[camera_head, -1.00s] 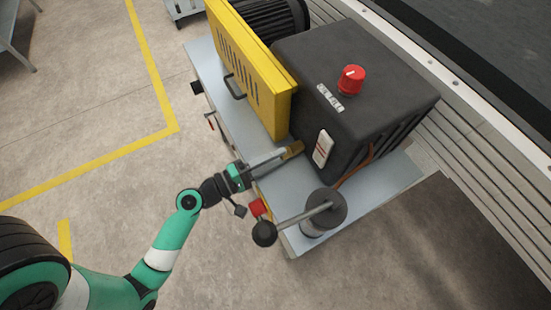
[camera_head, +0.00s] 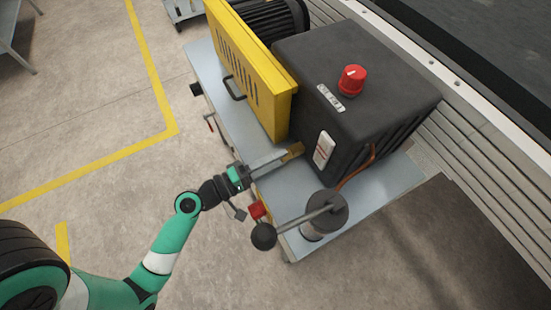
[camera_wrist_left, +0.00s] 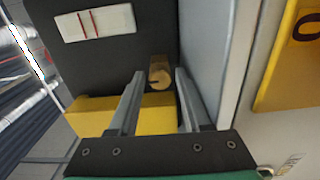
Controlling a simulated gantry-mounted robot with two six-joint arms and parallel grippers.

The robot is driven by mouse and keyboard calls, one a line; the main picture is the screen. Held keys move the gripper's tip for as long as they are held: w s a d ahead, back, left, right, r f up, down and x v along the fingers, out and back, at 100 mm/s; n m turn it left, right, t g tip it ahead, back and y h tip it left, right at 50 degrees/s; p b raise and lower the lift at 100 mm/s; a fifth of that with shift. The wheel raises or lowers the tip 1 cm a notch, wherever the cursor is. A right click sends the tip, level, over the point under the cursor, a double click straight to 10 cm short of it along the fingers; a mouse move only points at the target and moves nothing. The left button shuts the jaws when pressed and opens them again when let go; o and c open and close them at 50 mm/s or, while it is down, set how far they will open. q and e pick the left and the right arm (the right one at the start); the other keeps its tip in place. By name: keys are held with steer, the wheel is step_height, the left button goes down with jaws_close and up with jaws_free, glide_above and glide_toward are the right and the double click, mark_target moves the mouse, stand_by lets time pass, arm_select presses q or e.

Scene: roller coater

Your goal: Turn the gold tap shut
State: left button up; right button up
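The gold tap (camera_head: 295,150) is small and sits low at the front of the black housing, between the yellow guard and the white switch plate. In the left wrist view the tap (camera_wrist_left: 160,73) shows as a short brass cylinder seen nearly end-on. My left gripper (camera_head: 280,156) reaches in over the edge of the metal table. Its fingers (camera_wrist_left: 160,75) are apart, one on each side of the tap, with gaps visible. Contact with the tap does not show. The tap's base is hidden. My right gripper is in neither view.
The yellow guard (camera_head: 255,80) stands beside the fingers, and the black housing (camera_head: 350,90) with a red knob (camera_head: 351,80) is behind them.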

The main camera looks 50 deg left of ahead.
arm_select(q)
steer(key=shift+o, duration=0.8)
steer(key=shift+f, duration=0.1)
